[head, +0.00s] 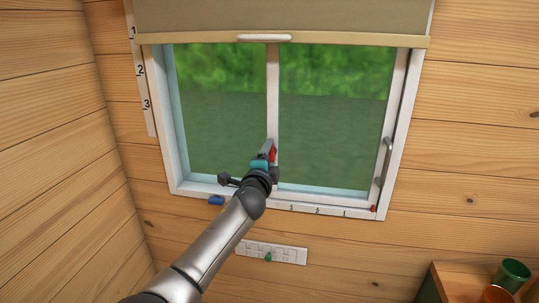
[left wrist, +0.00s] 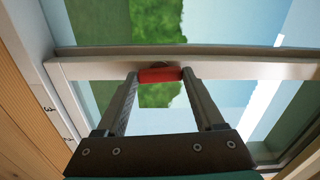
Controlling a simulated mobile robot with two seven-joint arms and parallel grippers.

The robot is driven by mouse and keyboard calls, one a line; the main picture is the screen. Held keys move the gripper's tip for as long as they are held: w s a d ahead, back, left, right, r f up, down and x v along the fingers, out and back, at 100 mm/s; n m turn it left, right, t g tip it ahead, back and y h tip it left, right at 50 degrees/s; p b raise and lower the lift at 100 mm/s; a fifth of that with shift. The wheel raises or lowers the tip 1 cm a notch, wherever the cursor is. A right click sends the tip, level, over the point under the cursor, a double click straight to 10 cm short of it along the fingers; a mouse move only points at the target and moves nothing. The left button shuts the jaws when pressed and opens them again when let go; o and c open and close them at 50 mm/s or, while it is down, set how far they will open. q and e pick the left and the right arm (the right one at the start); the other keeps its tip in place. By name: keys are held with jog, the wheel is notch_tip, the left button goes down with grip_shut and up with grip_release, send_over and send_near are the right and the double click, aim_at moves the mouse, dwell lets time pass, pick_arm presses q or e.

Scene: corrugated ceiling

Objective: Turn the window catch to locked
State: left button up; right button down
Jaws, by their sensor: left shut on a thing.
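The window (head: 273,90) has a white frame with a middle upright between two panes. A red piece, seemingly the grip of the window catch (head: 273,153), sits at the lower part of this upright. My left gripper (head: 270,150) is shut on it. In the left wrist view, the red catch grip (left wrist: 160,75) lies between the two fingertips of my left gripper (left wrist: 160,78), against the white bar. The catch's mount and any lock marking are hidden, so I cannot tell its setting. My right gripper is not in view.
A blind (head: 285,18) hangs over the window top. A grey handle (head: 384,162) is on the right frame. A numbered strip (head: 142,75) is at left. A blue piece (head: 216,200) is on the sill. A white rail (head: 290,255) is below. A green cup (head: 514,272) stands lower right.

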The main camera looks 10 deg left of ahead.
pick_arm(q)
jog(key=shift+m, duration=0.6)
jog(key=o, duration=1.4)
jog(key=shift+s+p, duration=0.4)
jog(key=shift+s, duration=0.4)
jog(key=s, duration=1.3)
jog(key=shift+s, duration=0.3)
